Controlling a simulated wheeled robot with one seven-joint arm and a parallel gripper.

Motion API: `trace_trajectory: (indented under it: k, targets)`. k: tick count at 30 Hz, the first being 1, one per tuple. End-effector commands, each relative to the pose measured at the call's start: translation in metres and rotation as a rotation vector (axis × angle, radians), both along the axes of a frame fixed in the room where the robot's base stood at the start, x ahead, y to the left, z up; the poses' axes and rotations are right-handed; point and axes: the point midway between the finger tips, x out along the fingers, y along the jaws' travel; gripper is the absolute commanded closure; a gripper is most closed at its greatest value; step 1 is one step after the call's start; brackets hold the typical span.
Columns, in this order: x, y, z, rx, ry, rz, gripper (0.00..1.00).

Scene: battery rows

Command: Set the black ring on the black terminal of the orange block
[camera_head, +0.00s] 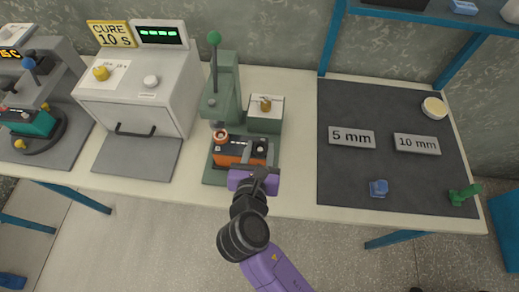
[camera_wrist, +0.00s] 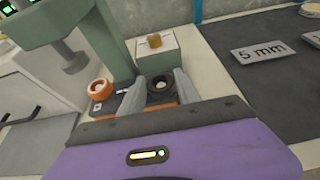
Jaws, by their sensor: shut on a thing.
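The orange block (camera_head: 228,160) sits on the green press stand in the head view. Its orange side also shows between and beside my fingers in the wrist view (camera_wrist: 118,112). The black ring (camera_wrist: 160,88) is between my two fingertips, over the right part of the block, with a pale spot showing through its hole. My gripper (camera_wrist: 158,94) is shut on the ring; it also shows in the head view (camera_head: 259,160). I cannot tell whether the ring touches the terminal or is just above it. An orange ring (camera_wrist: 100,88) sits on the block's left end.
The green press (camera_head: 222,90) rises behind the block, with a small box and brass knob (camera_head: 265,104) beside it. A curing oven (camera_head: 145,90) stands left. A dark mat (camera_head: 390,155) with 5 mm and 10 mm plates lies right.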

Motion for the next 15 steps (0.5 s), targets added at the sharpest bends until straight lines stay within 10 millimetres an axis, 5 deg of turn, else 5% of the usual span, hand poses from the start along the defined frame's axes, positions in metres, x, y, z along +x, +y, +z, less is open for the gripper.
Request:
trace_trajectory:
  k: [12, 13, 15]
  targets:
    - [0.0001, 0.0001, -0.0053, -0.001, 0.0, 0.0, 0.98]
    - [0.0, 0.0003, -0.0057, 0.0, 0.0, 0.001, 0.59]
    - [-0.0001, 0.0003, -0.0054, 0.0, 0.0, 0.001, 0.45]
